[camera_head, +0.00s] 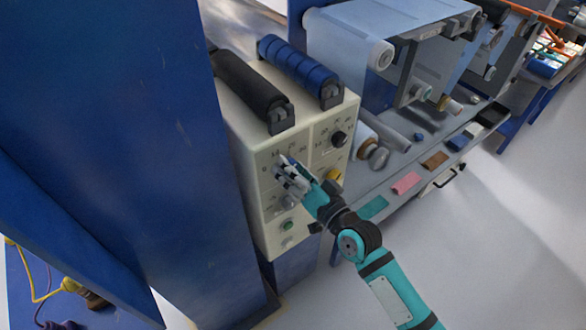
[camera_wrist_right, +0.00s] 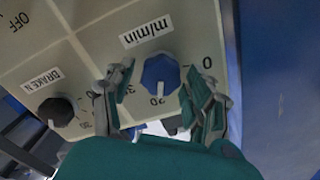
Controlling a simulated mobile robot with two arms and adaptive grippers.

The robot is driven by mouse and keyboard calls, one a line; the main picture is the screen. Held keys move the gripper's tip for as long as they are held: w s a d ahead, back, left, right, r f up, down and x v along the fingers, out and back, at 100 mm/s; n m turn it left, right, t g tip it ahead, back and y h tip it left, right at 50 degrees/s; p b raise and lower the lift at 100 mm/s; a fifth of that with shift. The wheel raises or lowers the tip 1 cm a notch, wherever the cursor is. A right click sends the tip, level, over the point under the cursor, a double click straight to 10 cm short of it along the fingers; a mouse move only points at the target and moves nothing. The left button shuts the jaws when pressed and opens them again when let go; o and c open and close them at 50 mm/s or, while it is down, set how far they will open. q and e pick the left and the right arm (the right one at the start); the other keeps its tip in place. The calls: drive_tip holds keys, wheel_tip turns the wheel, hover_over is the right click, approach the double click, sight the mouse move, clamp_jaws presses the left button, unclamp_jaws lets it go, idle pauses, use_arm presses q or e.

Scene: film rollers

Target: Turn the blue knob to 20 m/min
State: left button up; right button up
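The blue knob (camera_wrist_right: 160,74) is on the cream control panel (camera_wrist_right: 95,45), under the printed label "m/min" in the right wrist view. Its white pointer faces a mark that looks like 20; the 0 mark is to its right. Some dial marks are hidden by my fingers. My right gripper (camera_wrist_right: 158,100) is open, one finger on each side of the knob, with visible gaps. In the head view my right gripper (camera_head: 290,180) is at the panel's front and largely hides the blue knob. My left gripper is in neither view.
A black knob (camera_wrist_right: 57,110) labelled "BRAKE N" is beside it, also seen in the head view (camera_head: 338,138). A green button (camera_head: 287,225) is lower on the panel. Black (camera_head: 255,90) and blue (camera_head: 298,68) rollers lie on top. A large blue column (camera_head: 110,110) stands left.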

drive_tip(key=shift+o, duration=0.2)
drive_tip(key=shift+s, duration=0.1)
drive_tip(key=v, duration=1.2)
drive_tip(key=shift+f, duration=0.1)
drive_tip(key=w+d+f+g+h+b, duration=0.1)
drive_tip(key=d+f+h, duration=0.2)
drive_tip(key=f, duration=0.8)
drive_tip(key=d+f+g+h, duration=0.15)
drive_tip(key=d+f, duration=0.25)
drive_tip(key=f, duration=0.6)
drive_tip(key=s+d+f+g+h+b, duration=0.1)
drive_tip(key=s+d+f+g+h, duration=0.2)
drive_tip(key=f, duration=0.6)
drive_tip(key=s+d+f, duration=0.2)
drive_tip(key=s+f, duration=0.2)
drive_tip(key=f, duration=0.4)
drive_tip(key=s+d+f+n+g+h, duration=0.1)
drive_tip(key=s+f+g, duration=0.1)
drive_tip(key=s+f, duration=0.4)
drive_tip(key=s+d+f+n+g+h+b, duration=0.1)
drive_tip(key=s+f, duration=0.6)
drive_tip(key=s, duration=0.7)
drive_tip(key=s+d+f+g+h, duration=0.1)
drive_tip(key=s+f+g, duration=0.4)
drive_tip(key=s, duration=0.5)
drive_tip(key=shift+d+f+n, duration=0.4)
drive_tip(key=shift+d+f, duration=0.3)
drive_tip(key=shift+f, duration=0.2)
